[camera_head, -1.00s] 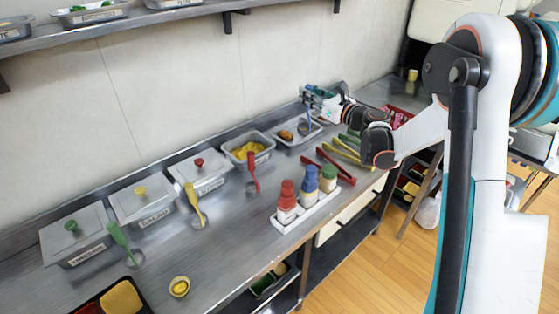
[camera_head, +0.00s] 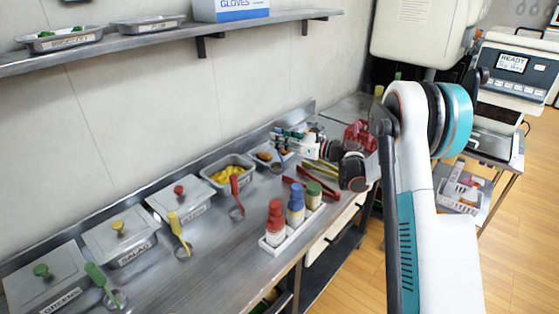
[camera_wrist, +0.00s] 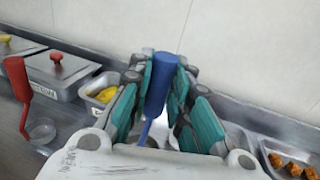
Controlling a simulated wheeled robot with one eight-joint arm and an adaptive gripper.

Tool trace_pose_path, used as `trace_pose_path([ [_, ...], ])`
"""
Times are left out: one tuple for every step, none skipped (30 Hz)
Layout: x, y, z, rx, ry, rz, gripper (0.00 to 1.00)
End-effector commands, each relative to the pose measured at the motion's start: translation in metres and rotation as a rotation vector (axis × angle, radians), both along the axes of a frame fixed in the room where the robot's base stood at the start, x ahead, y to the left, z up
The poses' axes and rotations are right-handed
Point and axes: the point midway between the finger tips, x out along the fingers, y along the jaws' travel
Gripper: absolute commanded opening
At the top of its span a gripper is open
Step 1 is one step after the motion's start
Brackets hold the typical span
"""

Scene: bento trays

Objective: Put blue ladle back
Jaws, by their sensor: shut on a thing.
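The blue ladle (camera_wrist: 160,82) stands between the teal finger pads of my gripper (camera_wrist: 165,105) in the wrist view, its thick handle up and slightly tilted. In the head view, my gripper (camera_head: 292,142) is shut on the ladle by the back of the counter. The ladle's round bowl (camera_head: 277,168) hangs below the fingers, close to a tray of brown food (camera_head: 264,155). I cannot tell whether the bowl touches the counter. That tray also shows at the lower right of the wrist view (camera_wrist: 308,159).
A tray of yellow food (camera_head: 207,170) and lidded pans line the wall to the left. Red (camera_head: 235,186), yellow and green ladles stand before them. Red tongs (camera_head: 320,191) and a white bottle rack (camera_head: 291,236) are near the front edge. A wall shelf (camera_head: 130,45) runs above.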

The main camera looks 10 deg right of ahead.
Motion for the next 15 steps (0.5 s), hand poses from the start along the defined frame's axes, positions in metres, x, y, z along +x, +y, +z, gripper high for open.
trace_pose_path([
  [0.0,0.0,-0.011,0.0,0.0,0.0,0.0],
  [0.0,0.0,-0.015,0.0,0.0,0.0,0.0],
  [0.0,0.0,-0.018,0.0,0.0,0.0,0.0],
  [0.0,0.0,-0.02,0.0,0.0,0.0,0.0],
  [0.0,0.0,-0.022,0.0,0.0,0.0,0.0],
  [0.0,0.0,-0.023,0.0,0.0,0.0,0.0],
  [0.0,0.0,-0.024,0.0,0.0,0.0,0.0],
  [0.0,0.0,-0.026,0.0,0.0,0.0,0.0],
  [0.0,0.0,-0.028,0.0,0.0,0.0,0.0],
  [0.0,0.0,-0.031,0.0,0.0,0.0,0.0],
  [0.0,0.0,-0.035,0.0,0.0,0.0,0.0],
  [0.0,0.0,-0.041,0.0,0.0,0.0,0.0],
  [0.0,0.0,-0.046,0.0,0.0,0.0,0.0],
  [0.0,0.0,-0.05,0.0,0.0,0.0,0.0],
  [0.0,0.0,-0.057,0.0,0.0,0.0,0.0],
])
